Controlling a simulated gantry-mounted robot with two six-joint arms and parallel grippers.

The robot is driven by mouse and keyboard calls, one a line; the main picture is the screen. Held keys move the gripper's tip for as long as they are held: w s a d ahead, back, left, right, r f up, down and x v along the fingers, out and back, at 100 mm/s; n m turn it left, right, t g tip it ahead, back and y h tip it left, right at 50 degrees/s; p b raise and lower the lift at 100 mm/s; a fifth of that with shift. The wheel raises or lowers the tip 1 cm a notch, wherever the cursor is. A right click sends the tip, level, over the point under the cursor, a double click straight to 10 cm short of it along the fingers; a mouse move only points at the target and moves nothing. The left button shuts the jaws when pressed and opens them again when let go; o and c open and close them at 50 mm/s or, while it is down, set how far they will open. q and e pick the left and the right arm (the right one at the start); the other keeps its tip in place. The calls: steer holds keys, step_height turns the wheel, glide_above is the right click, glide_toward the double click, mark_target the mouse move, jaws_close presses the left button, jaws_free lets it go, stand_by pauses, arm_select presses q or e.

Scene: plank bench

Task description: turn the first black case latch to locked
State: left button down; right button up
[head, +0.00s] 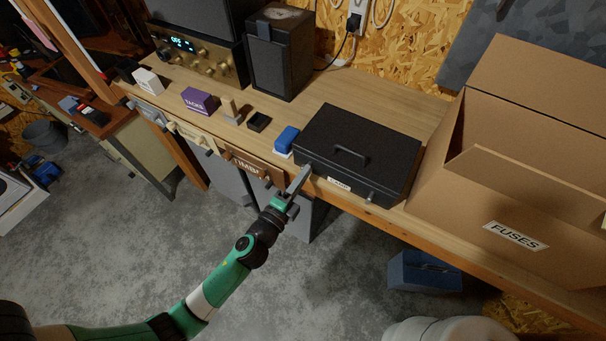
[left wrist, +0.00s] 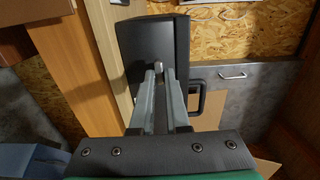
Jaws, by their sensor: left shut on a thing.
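The black case (head: 378,143) stands on the bench with its lid down and a handle on top. It also shows in the left wrist view (left wrist: 145,35). My left gripper (head: 305,172) reaches the left end of the case's front face. In the left wrist view its fingers (left wrist: 158,76) are shut on a small light-grey latch (left wrist: 157,66), mostly hidden between the tips. I cannot tell the latch's exact angle. A second latch (head: 371,196) shows at the right of the front face, apart from the gripper. My right gripper is not in view.
An open cardboard box labelled FUSES (head: 470,215) stands close to the case's right. A blue block (head: 286,138) sits just left of the case. A small black tray (head: 259,121) and a purple box (head: 199,100) lie further left. The bench (head: 405,107) is clear behind the case.

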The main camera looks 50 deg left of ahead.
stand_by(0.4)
arm_select(q)
steer(key=c, duration=0.9)
jaws_free()
steer(key=b+v, duration=0.2)
steer(key=v, duration=0.9)
steer(key=shift+s, duration=0.3)
